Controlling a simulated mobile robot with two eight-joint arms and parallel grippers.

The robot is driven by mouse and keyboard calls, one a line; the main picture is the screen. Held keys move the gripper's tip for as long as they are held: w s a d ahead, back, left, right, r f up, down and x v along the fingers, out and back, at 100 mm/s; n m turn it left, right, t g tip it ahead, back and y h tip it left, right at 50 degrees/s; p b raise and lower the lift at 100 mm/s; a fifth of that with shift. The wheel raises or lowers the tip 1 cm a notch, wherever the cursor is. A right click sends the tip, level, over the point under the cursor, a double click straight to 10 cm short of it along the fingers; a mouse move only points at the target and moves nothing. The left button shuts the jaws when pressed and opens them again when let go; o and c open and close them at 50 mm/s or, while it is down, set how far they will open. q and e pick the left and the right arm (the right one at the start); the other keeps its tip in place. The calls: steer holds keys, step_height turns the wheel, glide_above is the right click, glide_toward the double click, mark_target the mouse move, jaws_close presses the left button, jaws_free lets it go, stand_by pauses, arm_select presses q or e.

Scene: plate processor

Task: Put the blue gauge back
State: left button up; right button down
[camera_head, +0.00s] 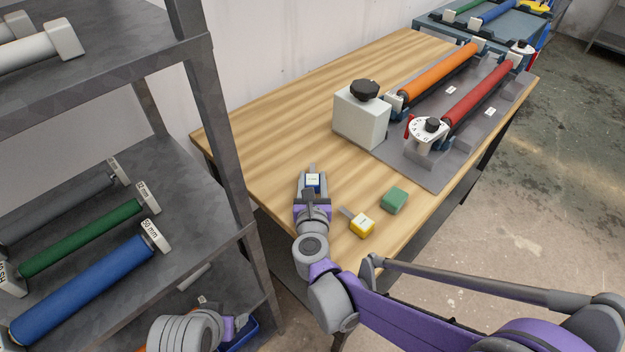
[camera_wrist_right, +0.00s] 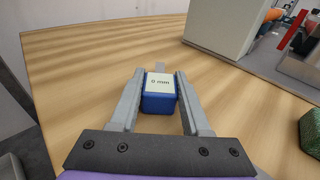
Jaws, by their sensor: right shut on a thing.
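The blue gauge (camera_head: 314,181) is a small block with a white label reading "mm" on top. It also shows in the right wrist view (camera_wrist_right: 158,104), between the two grey fingers. My right gripper (camera_head: 312,178) is shut on it, low over the near left part of the wooden table; I cannot tell if the gauge touches the tabletop. A yellow gauge (camera_head: 362,225) and a green gauge (camera_head: 394,200) lie to the right of the gripper. Part of my left arm shows low at the left by the shelf; its fingers are not clear.
A grey box with a black knob (camera_head: 361,116) stands behind the gauges. Beyond it, a grey plate (camera_head: 425,172) carries an orange roller (camera_head: 440,72) and a red roller (camera_head: 480,92). A metal rack (camera_head: 222,140) with several rollers stands left. Bare tabletop (camera_head: 290,130) lies behind the gripper.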

steer(key=shift+s+f, duration=0.25)
steer(key=shift+f, duration=0.3)
steer(key=shift+c, duration=1.8)
jaws_free()
steer(key=shift+r, duration=0.35)
steer(key=shift+s+a+r+p, duration=0.1)
steer(key=shift+r+p, duration=0.15)
steer(key=shift+p, duration=0.05)
steer(key=s, duration=0.3)
steer(key=s+r, duration=0.1)
steer(key=s, duration=0.3)
steer(key=s+r+p, duration=0.1)
steer(key=s, duration=0.3)
steer(key=shift+s, duration=0.1)
